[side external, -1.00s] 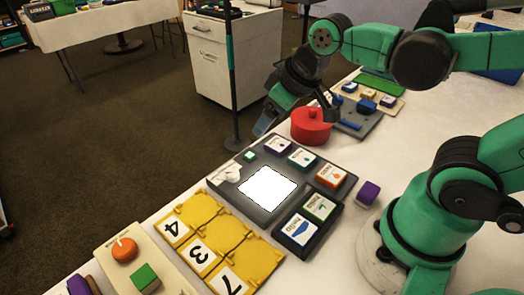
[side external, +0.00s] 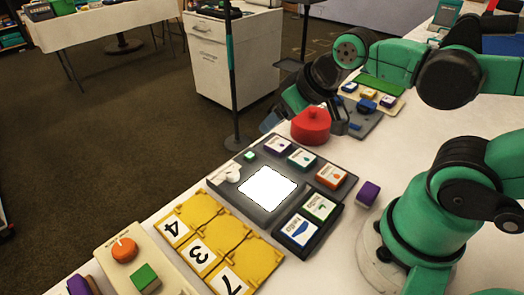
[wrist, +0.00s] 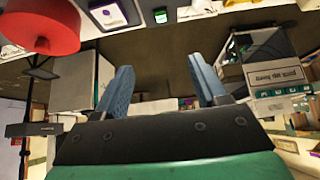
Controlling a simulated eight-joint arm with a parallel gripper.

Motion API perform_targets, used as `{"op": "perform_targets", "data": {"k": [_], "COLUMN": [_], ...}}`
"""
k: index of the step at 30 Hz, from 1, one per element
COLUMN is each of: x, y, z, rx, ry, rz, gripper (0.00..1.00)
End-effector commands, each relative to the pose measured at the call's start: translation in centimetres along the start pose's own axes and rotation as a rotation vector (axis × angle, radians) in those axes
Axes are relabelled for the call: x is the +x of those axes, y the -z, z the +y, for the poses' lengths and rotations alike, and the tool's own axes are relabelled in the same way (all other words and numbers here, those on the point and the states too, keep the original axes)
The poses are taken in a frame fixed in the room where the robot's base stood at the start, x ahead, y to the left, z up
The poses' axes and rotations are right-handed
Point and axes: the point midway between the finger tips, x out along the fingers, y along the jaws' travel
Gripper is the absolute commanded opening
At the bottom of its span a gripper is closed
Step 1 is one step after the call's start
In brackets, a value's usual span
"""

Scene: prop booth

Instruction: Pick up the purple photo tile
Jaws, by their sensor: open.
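The purple photo tile (side external: 278,146) has a white printed face and sits in the top slot of the dark grey board (side external: 225,192). In the wrist view the purple tile (wrist: 115,14) shows at the top edge, left of centre. My gripper (wrist: 160,68) is open, with two blue fingers apart and nothing between them. In the side view my gripper (side external: 303,118) hangs over the table's back edge area, above and behind the tile, near the red round pot (side external: 311,126). It is not touching the tile.
Teal (side external: 301,159), orange (side external: 331,176), green (side external: 319,207) and blue (side external: 297,231) tiles share the board. A loose purple block (side external: 368,194) lies on the table to its right. A yellow numbered tray (side external: 243,238) lies in front. The red pot stands close to the gripper.

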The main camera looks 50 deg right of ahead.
Motion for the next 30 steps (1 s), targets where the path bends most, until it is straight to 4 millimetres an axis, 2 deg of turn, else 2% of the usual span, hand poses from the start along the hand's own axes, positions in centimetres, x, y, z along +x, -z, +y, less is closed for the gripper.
{"op": "perform_targets", "data": {"k": [6, 7, 20, 25, 30], "x": [0.0, 0.0, 0.2, 1.6, 4.4], "y": [0.0, 0.0, 0.6, 2.1, 3.1], "z": [0.0, 0.0, 0.4, 1.9, 3.9], "rx": [0.0, 0.0, -0.004, -0.013, -0.022], "ry": [0.0, 0.0, -0.009, -0.028, -0.032], "rz": [0.0, 0.0, -0.042, -0.178, -0.344], "gripper": [0.65, 0.74, 0.74, 0.74, 0.74]}}
